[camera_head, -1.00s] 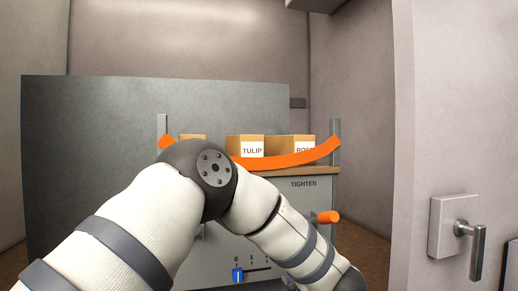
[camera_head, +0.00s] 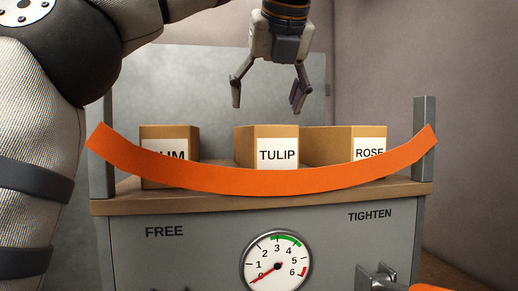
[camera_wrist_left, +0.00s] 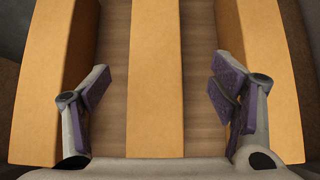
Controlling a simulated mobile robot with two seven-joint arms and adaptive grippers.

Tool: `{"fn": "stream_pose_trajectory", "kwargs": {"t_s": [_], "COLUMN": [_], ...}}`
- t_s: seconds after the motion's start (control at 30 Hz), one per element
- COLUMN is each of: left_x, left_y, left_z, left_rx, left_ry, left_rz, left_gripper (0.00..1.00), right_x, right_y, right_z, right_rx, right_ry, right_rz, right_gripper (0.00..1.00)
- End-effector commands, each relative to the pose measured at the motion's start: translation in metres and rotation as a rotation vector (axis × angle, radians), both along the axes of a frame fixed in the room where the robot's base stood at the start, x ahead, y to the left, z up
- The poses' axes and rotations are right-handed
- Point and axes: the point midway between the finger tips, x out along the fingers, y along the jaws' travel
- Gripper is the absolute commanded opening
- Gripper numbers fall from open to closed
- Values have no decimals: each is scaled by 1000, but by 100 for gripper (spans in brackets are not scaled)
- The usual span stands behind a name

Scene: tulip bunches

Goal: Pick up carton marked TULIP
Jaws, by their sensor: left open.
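The carton marked TULIP (camera_head: 245,145) stands upright on the wooden shelf top, in the middle of a row of three cartons. My left gripper (camera_head: 268,105) is open and empty above it, fingers pointing down. In the left wrist view the middle carton (camera_wrist_left: 155,75) lies between the two open fingers (camera_wrist_left: 158,100), with gaps of wood on both sides. An orange strap (camera_head: 270,182) sags across the front of the cartons and hides their lower parts. My right gripper is not in view.
A carton with a label ending in UM (camera_head: 168,137) stands to the left, and the ROSE carton (camera_head: 330,142) to the right, close to TULIP. Grey posts (camera_head: 424,140) hold the strap ends. A gauge (camera_head: 276,262) is on the front panel below, its red needle near the low end.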

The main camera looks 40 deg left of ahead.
Motion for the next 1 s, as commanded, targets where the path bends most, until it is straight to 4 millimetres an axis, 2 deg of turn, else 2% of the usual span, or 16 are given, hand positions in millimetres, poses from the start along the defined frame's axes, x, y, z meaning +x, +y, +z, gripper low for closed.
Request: {"fn": "stream_pose_trajectory", "kwargs": {"t_s": [0.1, 0.3, 0.47, 0.7, 0.97, 1.0], "left_x": [2, 21, 30, 48, 51, 51], "left_y": [4, 29, 40, 68, 72, 72], "left_z": [-4, -35, -49, -78, -82, -82], "left_rx": [0, 0, 1, 2, 1, 1], "left_ry": [-1, 1, -1, 1, -2, -2], "left_rz": [1, 1, 0, 1, -1, -1], "left_gripper": [78, 78, 78, 78, 78, 74], "right_x": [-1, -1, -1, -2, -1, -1], "right_y": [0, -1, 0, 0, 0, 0], "right_z": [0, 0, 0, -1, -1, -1], "right_rx": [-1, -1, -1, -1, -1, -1], "right_ry": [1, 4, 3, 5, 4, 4], "right_rz": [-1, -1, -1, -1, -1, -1], "right_gripper": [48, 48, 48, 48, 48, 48]}}
